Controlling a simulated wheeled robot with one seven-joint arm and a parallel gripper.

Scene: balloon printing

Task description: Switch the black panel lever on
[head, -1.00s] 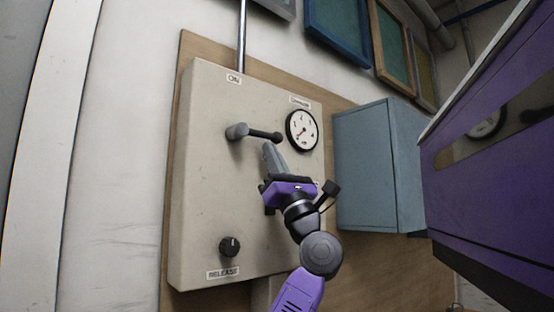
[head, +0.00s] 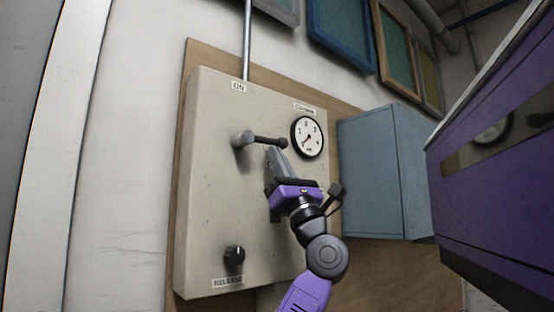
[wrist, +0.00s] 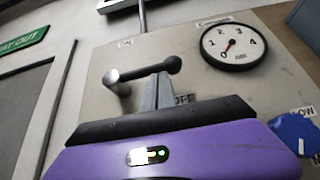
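The panel lever has a grey round hub (head: 241,139) and a black handle (head: 265,141) ending in a knob. It sticks out from the beige panel (head: 207,190), its handle pointing right. An ON label (head: 238,87) is above it. In the wrist view, the lever handle (wrist: 140,72) crosses just above my fingertips (wrist: 157,76), and an OFF label (wrist: 182,98) shows partly behind the fingers. My gripper (head: 274,151) points up from below at the handle's knob end. Its fingers look closed together with nothing between them. I cannot tell whether the tips touch the handle.
A round gauge (head: 307,138) is right of the lever, its needle low. A black RELEASE knob (head: 234,254) is lower left on the panel. A blue-grey box (head: 375,180) and a purple machine (head: 490,180) stand to the right. A blue knob (wrist: 293,133) shows in the wrist view.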

